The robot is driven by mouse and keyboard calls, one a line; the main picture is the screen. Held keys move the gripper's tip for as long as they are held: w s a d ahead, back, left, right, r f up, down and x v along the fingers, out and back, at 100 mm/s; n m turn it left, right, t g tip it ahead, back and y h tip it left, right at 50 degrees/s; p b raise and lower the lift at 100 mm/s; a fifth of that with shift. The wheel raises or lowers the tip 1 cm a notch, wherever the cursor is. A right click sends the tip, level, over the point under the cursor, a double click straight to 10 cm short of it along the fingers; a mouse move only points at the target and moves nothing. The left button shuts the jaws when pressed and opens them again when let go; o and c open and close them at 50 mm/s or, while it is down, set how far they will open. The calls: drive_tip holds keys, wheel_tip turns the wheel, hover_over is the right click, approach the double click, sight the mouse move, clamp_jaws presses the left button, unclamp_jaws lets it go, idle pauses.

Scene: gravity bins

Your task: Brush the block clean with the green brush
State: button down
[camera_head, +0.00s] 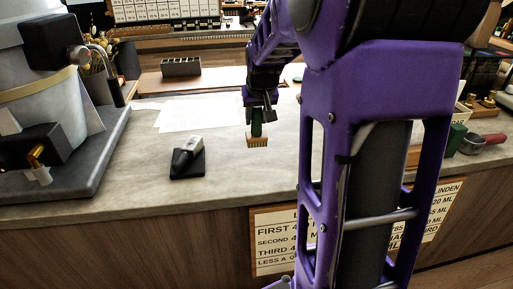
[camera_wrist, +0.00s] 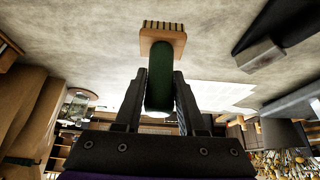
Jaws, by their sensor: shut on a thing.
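My gripper (camera_head: 258,117) is shut on the green handle of the brush (camera_head: 257,141) and holds it above the counter.
White sheets (camera_head: 195,113) lie behind the block. A dark slotted holder (camera_head: 181,67) stands further back. A large grey machine (camera_head: 95,150) fills the left end. The grey counter (camera_head: 235,185) is clear between block and brush.

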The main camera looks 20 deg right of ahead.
drive_tip(key=w+a+r+n+y+p, duration=0.1)
drive_tip(key=w+a+r+n+p, duration=0.1)
drive_tip(key=a, duration=0.6)
drive_tip(key=w+a+r+n+y+p, duration=0.1)
drive_tip(key=w+a+r+n, duration=0.1)
drive_tip(key=w+a+r, duration=0.2)
drive_tip(key=w+a, duration=0.2)
drive_tip(key=a, duration=0.2)
drive_tip(key=shift+w+a+r+p, duration=0.15)
drive_tip(key=shift+w+a+p, duration=0.1)
drive_tip(key=shift+a+p, duration=0.15)
drive_tip(key=shift+f+b, duration=1.75)
drive_tip(key=shift+f, duration=0.65)
drive_tip(key=shift+f+b, duration=0.35)
drive_tip(key=shift+f, duration=0.2)
drive_tip(key=shift+s+a+r, duration=0.15)
drive_tip(key=shift+a, duration=1)
